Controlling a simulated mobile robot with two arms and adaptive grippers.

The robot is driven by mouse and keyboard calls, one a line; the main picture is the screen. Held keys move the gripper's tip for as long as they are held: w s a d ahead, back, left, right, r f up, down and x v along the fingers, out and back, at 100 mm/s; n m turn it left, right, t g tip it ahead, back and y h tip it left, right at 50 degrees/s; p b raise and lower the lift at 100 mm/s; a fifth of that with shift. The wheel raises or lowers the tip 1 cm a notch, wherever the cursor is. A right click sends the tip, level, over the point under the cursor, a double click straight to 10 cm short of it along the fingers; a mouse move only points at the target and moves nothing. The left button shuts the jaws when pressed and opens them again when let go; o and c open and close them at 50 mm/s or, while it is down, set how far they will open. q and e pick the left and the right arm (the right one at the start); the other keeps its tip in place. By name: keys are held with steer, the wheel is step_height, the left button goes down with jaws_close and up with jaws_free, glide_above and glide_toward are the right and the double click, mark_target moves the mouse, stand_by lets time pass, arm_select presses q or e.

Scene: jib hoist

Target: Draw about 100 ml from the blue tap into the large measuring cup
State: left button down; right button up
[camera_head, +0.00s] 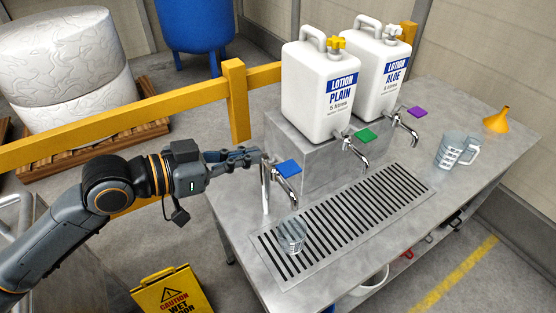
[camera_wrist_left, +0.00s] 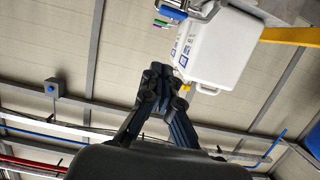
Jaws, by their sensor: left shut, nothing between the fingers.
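The blue tap (camera_head: 287,171) stands at the left end of the steel counter, with its flat blue lever on top and its spout angled down. A small clear cup (camera_head: 291,235) stands upright on the drain grille below the spout. I cannot make out any liquid in it or a stream. A larger clear measuring cup with a handle and white markings (camera_head: 456,151) stands at the counter's right. My left gripper (camera_head: 258,155) is shut and empty, its tips just left of the blue lever; I cannot tell whether they touch. Its closed fingers show in the wrist view (camera_wrist_left: 160,78). My right gripper is out of view.
Two white lotion containers, Plain (camera_head: 318,92) and Aloe (camera_head: 380,70), stand on a steel block behind green (camera_head: 366,134) and purple (camera_head: 417,112) taps. An orange funnel (camera_head: 497,120) is at far right. A yellow rail (camera_head: 170,100) and wet-floor sign (camera_head: 172,291) are near my arm.

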arm_select(q)
steer(key=p, duration=0.2)
glide_above(278, 165)
steer(key=s, duration=0.2)
steer(key=f, duration=0.1)
step_height(278, 165, down, 5)
steer(key=shift+d+r+p, duration=0.1)
steer(key=shift+r+p, duration=0.05)
steer(key=shift+p, duration=0.3)
